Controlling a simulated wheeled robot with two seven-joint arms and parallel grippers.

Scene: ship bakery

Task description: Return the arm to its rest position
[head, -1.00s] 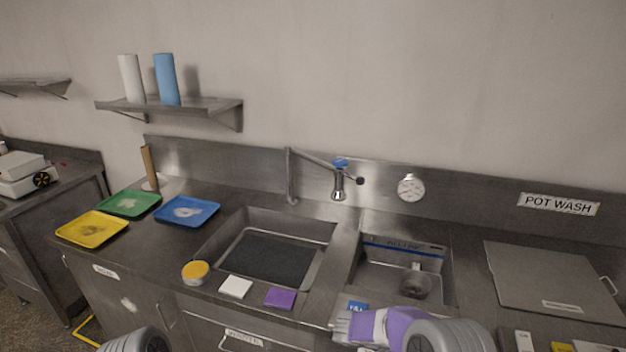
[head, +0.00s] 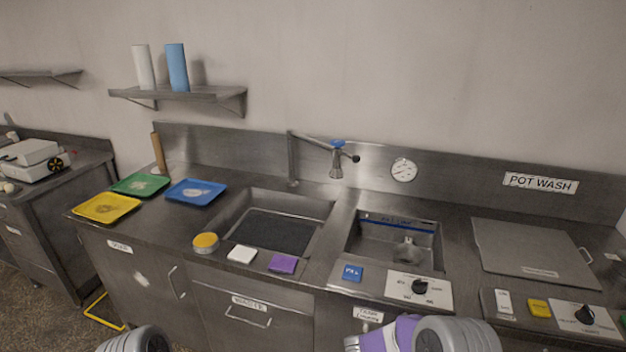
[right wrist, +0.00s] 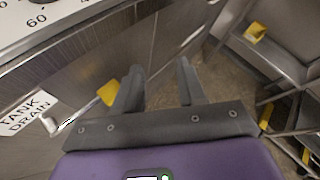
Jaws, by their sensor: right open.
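My right arm shows at the bottom of the head view, with its purple wrist and gripper (head: 352,343) low in front of the counter, below the dial panel. In the right wrist view my right gripper (right wrist: 160,82) is open, its two grey fingers apart with nothing between them. The floor and cabinet fronts show beyond it. A grey link of my left arm shows at the bottom left of the head view; my left gripper is out of view.
The steel counter (head: 340,291) edge lies just above my right gripper. A dial panel (head: 419,289), blue block (head: 352,273), purple sponge (head: 283,264) and white sponge (head: 241,254) sit near that edge. In the right wrist view a tank drain label (right wrist: 27,112) and yellow-handled lever (right wrist: 108,93) are close left.

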